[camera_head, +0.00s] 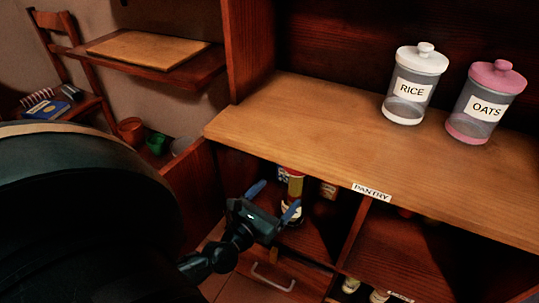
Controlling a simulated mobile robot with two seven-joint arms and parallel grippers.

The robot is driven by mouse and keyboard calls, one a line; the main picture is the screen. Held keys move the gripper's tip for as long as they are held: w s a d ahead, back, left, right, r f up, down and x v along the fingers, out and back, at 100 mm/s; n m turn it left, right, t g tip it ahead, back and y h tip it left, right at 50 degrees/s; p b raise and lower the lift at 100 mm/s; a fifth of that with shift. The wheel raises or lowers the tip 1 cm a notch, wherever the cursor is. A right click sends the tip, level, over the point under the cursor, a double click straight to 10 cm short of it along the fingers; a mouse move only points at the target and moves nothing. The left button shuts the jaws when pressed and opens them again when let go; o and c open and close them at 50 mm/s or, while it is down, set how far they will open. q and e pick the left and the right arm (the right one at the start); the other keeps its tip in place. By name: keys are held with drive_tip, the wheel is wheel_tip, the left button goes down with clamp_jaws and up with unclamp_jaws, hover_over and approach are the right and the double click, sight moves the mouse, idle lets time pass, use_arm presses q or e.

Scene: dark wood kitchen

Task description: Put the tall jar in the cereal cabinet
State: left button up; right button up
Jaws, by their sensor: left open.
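Two lidded clear jars stand upright on the wooden counter. The RICE jar (409,92) has a white lid, and the OATS jar (476,110) has a pink lid. They look alike in height, so I cannot tell which is the tall jar. My left gripper (273,200) is open, its two blue fingertips spread, in front of the left compartment under the PANTRY label (371,192). Nothing shows held in it. A red and yellow container (292,184) stands in that compartment behind the fingers. No label reading cereal is legible. My right gripper is not in view.
The counter (300,110) is clear left of the jars. Below it are a divider, a right compartment and a drawer with a handle (272,278). A shelf with a board (148,49), books (50,104) and cups (156,143) stand at left. My dark arm covers the lower left.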

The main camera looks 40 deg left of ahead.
use_arm(q)
drive_tip(key=s+d+r+n+g+h, duration=0.1)
drive_tip(key=d+n, duration=0.4)
drive_tip(key=n, duration=0.5)
drive_tip(key=s+d+r+n+g+h, duration=0.2)
drive_tip(key=s+d+n, duration=0.3)
drive_tip(key=n, duration=0.5)
drive_tip(key=s+d+r+n+g+h, duration=0.1)
drive_tip(key=s+d+r+n+h, duration=0.1)
drive_tip(key=d+n, duration=0.5)
drive_tip(key=s+n+h, duration=0.1)
drive_tip(key=n, duration=0.2)
drive_tip(key=shift+d+n+g, duration=0.25)
drive_tip(key=shift+n+g, duration=0.15)
drive_tip(key=shift+s, duration=0.1)
